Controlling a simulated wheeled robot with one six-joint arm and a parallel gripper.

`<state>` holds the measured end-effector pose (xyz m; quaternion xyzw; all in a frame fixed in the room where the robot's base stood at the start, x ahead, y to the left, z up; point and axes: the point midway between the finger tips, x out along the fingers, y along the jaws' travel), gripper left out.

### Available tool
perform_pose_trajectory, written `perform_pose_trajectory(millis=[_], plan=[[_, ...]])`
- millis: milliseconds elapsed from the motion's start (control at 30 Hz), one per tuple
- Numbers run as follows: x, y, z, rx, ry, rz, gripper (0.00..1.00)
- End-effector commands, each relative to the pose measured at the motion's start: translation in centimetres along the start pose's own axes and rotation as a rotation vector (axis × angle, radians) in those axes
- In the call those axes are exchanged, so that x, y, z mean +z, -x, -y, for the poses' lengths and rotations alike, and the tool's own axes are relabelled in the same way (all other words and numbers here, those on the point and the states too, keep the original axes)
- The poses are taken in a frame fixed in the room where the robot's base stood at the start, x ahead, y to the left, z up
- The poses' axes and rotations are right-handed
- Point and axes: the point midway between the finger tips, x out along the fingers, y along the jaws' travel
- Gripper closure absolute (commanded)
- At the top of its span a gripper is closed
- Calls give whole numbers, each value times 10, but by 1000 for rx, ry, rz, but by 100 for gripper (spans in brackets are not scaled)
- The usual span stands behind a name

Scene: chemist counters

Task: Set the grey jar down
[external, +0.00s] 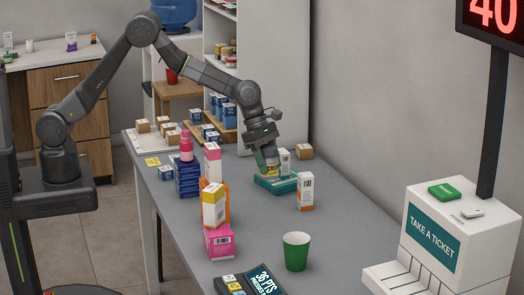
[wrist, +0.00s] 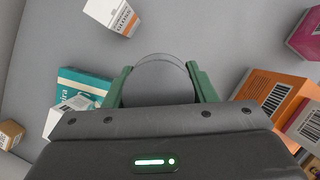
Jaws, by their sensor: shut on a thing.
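My gripper (wrist: 160,88) is shut on the grey jar (wrist: 157,80), whose round grey top shows between the green fingers in the wrist view. In the external view my gripper (external: 266,160) points down over the grey counter (external: 262,222), near a teal box (external: 276,186). The jar is mostly hidden there by the fingers, with a bit of yellowish label in sight. I cannot tell whether its base touches the counter. The teal box also shows left of the jar in the wrist view (wrist: 86,86).
A white-and-orange box (external: 305,192) stands to the right of the gripper, and a white box (external: 285,161) is close by. Pink and orange boxes (external: 214,204) stand to the left. A green cup (external: 296,250) is nearer the front. Bare counter lies between.

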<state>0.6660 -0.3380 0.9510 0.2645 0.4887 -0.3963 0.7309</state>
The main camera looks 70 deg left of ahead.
Motion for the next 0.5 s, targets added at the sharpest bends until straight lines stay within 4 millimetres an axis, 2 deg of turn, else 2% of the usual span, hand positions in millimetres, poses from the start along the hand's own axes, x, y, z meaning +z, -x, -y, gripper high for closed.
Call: perform_pose_trajectory(millis=[167,500], plan=[[-19,0,-12,-43,-95,-1,75],[-80,4,-46,-197,-464,0,75]])
